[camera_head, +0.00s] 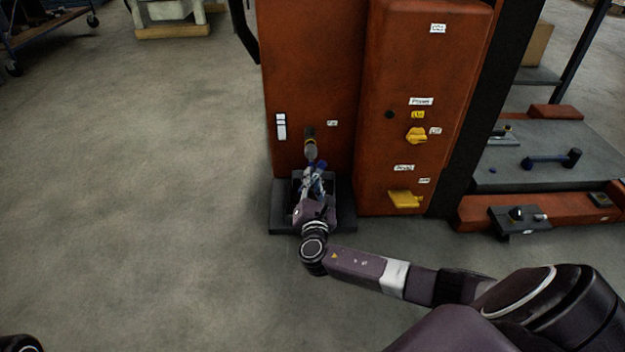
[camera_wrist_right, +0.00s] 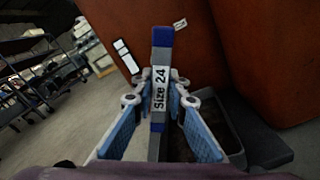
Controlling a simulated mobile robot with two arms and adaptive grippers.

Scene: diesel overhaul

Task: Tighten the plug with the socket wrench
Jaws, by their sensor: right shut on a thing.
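The socket wrench (camera_wrist_right: 160,98) shows in the right wrist view as a grey bar with blue bands and a "Size 24" label. My right gripper (camera_wrist_right: 160,84) is shut on it, with a blue pad on either side. In the head view my right gripper (camera_head: 315,174) is low against the front of the orange machine (camera_head: 310,70). A rounded grey-brown end (camera_head: 311,150) shows just above the gripper, by a dark square spot on the panel. I cannot make out the plug, nor whether the wrench sits on it. My left gripper is out of view.
A dark open tray (camera_head: 283,222) stands on the floor under the gripper. A yellow knob (camera_head: 416,135) and a yellow handle (camera_head: 405,200) stick out at right. Another blue-handled tool (camera_head: 545,160) lies on the grey platform (camera_head: 510,184). The floor at left is clear.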

